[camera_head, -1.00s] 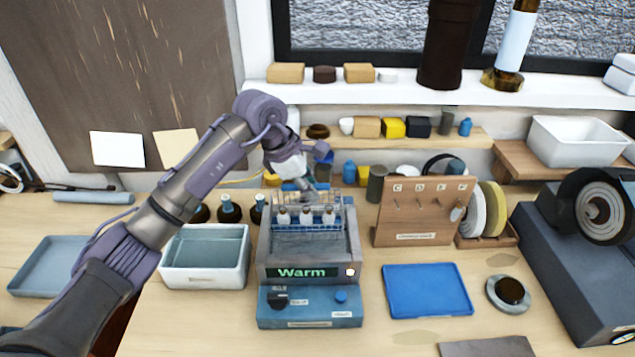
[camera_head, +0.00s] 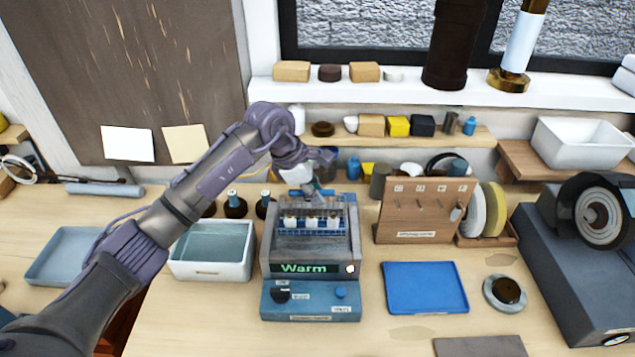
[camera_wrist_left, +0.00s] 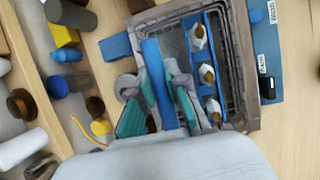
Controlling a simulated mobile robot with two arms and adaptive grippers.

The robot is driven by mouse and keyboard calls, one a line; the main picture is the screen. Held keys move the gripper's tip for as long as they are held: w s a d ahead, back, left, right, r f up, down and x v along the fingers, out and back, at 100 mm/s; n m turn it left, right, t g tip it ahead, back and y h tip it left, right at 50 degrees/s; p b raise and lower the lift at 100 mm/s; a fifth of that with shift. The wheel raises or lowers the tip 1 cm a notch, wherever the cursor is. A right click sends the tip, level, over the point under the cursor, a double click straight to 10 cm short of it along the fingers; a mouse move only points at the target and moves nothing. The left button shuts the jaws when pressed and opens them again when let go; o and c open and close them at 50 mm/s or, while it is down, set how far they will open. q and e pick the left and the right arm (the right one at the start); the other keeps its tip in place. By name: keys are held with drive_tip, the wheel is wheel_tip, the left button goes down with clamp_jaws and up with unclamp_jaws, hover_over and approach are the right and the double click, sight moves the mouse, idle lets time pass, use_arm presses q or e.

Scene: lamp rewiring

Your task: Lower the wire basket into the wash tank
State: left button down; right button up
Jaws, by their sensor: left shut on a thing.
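The wire basket (camera_head: 326,229) has blue parts and carries several small pale-topped pieces in a row. It sits within the opening of the grey wash tank (camera_head: 311,249), its upper part still showing above the front rim. In the left wrist view the blue basket (camera_wrist_left: 219,63) lies inside the tank's walls (camera_wrist_left: 238,60). My left gripper (camera_head: 309,190) is above the rear of the tank, shut on the basket's blue handle bar (camera_wrist_left: 157,85). The basket's underside is hidden. My right gripper is not in view.
The tank's front panel reads "Warm". A white-rimmed basin (camera_head: 212,268) stands left of it, with dark bottles (camera_head: 235,208) behind. A wooden hook board (camera_head: 420,212) and a blue mat (camera_head: 425,287) are to the right. Bare bench lies in front.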

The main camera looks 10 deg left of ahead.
sight(316, 216)
use_arm(q)
drive_tip(key=shift+d+f, duration=0.1)
drive_tip(key=shift+f, duration=0.15)
wheel_tip(316, 216, down, 2)
drive_tip(key=shift+b, duration=0.7)
wheel_tip(316, 216, down, 5)
drive_tip(key=shift+b, duration=1.2)
drive_tip(key=shift+f+b, duration=0.65)
drive_tip(key=shift+f, duration=0.35)
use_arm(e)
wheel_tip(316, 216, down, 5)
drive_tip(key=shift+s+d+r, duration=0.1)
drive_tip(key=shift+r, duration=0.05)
use_arm(q)
drive_tip(key=shift+f+b, duration=0.1)
drive_tip(key=shift+b, duration=0.25)
drive_tip(key=c, duration=1.6)
unclamp_jaws()
drive_tip(key=o, duration=0.5)
drive_tip(key=shift+s, duration=0.1)
